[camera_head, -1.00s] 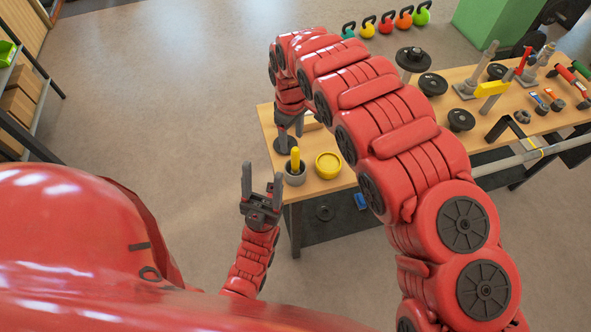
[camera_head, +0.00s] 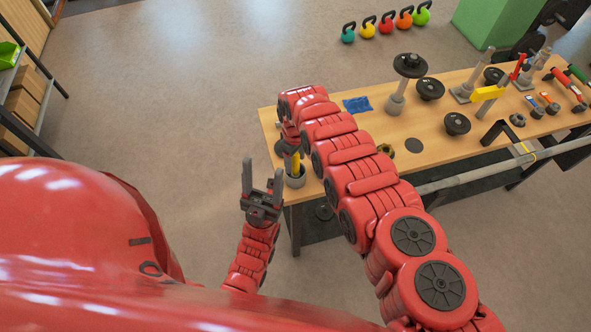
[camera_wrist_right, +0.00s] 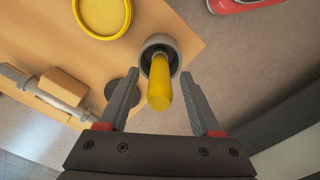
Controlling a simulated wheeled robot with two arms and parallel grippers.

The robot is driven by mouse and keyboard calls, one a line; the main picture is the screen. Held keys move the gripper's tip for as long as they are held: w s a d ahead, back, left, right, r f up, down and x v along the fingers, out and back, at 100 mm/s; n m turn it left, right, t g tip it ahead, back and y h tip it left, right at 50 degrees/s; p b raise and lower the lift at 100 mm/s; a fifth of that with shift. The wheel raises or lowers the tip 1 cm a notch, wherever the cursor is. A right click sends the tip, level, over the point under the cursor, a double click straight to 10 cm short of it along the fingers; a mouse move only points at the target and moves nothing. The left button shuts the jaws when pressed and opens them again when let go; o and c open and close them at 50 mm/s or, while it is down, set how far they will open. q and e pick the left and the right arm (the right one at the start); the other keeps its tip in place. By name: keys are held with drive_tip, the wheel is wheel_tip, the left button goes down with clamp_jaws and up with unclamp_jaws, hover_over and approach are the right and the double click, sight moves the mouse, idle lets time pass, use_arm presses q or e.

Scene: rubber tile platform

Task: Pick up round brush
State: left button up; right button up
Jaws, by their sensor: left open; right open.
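A yellow handle (camera_wrist_right: 160,85), which I take to be the round brush, stands in a grey cup (camera_wrist_right: 157,50) near the table's corner. Its lower end is hidden inside the cup. The handle (camera_head: 295,164) and cup (camera_head: 297,181) also show in the head view. My right gripper (camera_wrist_right: 158,78) is open, with a finger on either side of the handle and gaps on both sides. In the head view my right arm mostly covers this gripper. My left gripper (camera_head: 262,168) is open and empty, left of the table.
A yellow round dish (camera_wrist_right: 103,12) is close to the cup. A grey rod (camera_wrist_right: 45,97) and a wooden block (camera_wrist_right: 63,87) lie on the wooden table (camera_head: 440,155). Weight plates, tools and a blue cloth (camera_head: 357,104) are farther along. Kettlebells (camera_head: 387,22) stand on the floor behind.

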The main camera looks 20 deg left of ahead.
drive_tip(key=shift+f, duration=0.9)
drive_tip(key=shift+r, duration=0.1)
clamp_jaws()
